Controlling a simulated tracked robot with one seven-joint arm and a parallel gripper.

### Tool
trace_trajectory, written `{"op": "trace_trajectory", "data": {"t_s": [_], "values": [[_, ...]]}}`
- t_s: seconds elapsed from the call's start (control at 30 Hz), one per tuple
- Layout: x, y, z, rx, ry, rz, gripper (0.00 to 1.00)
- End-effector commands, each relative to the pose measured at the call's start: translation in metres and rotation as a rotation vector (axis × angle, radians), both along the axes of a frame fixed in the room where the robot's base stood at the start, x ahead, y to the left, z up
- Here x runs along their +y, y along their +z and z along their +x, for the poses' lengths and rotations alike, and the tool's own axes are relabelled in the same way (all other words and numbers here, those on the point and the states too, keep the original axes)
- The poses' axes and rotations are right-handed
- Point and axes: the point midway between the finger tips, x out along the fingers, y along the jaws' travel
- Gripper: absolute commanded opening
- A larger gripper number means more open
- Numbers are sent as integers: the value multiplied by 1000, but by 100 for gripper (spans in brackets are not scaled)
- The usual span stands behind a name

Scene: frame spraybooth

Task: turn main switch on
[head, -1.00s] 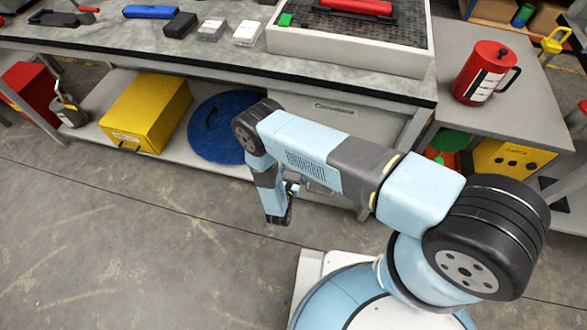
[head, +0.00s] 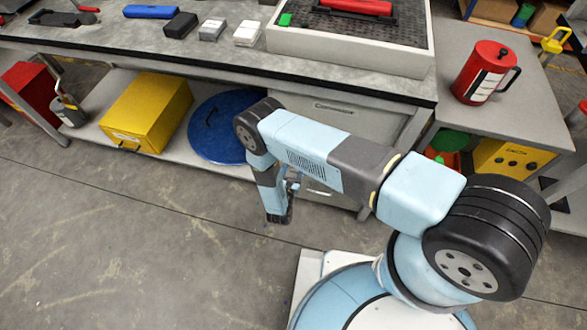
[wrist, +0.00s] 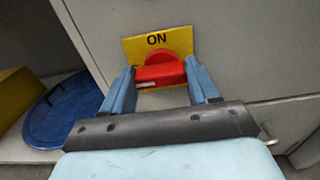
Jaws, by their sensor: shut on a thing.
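The main switch has a red handle (wrist: 160,74) on a round red base, set on a yellow plate (wrist: 129,46) marked "ON". The plate is on the grey front of the workbench cabinet. In the wrist view the two blue fingers of my gripper (wrist: 160,82) stand on either side of the handle and are shut on it. The handle lies roughly crosswise in that view, with a small pale mark at its left. In the head view my forearm and wrist hide the switch.
A blue round lid (head: 217,128) and a yellow box (head: 148,110) are on the low shelf to the left. The bench top (head: 120,42) overhangs above. A side table (head: 500,122) with a red canister (head: 484,74) stands right. Floor in front is clear.

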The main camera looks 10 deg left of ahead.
Motion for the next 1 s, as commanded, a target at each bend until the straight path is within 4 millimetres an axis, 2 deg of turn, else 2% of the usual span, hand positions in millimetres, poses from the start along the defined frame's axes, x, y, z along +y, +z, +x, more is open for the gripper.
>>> {"op": "trace_trajectory", "data": {"t_s": [0.27,0.47,1.0], "values": [[0,0,0,-5,-1,38,29],[0,1,0,-13,0,145,29],[-2,1,0,-51,0,638,29]]}}
